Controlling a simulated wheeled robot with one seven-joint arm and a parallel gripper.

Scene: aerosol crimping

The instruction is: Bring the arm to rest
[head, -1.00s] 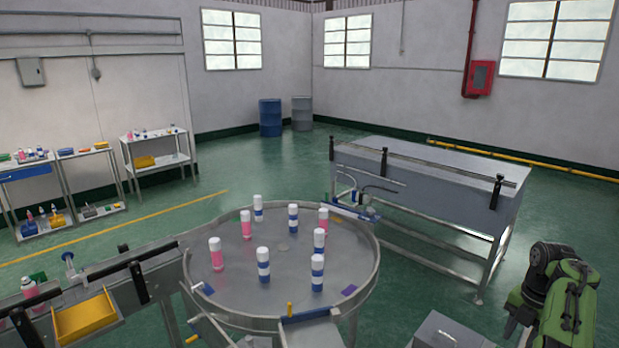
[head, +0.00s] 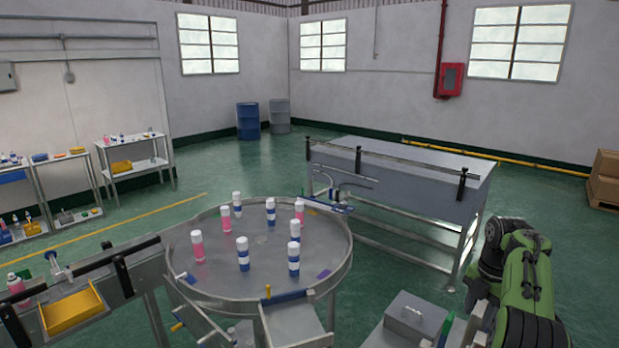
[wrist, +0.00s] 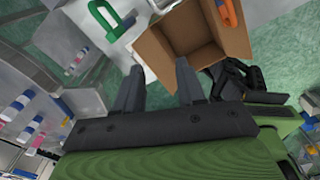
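My gripper (wrist: 157,80) shows in the wrist view with its two dark fingers apart and nothing between them. In the head view my green arm is folded at the lower right; the gripper itself is not visible there.
A round steel turntable (head: 225,285) carries several pink and blue-banded cans with white caps. A steel bench (head: 400,180) stands behind it to the right. A yellow tray (head: 70,308) is at lower left. In the wrist view, a green clamp-like piece (wrist: 127,22) lies beside the box.

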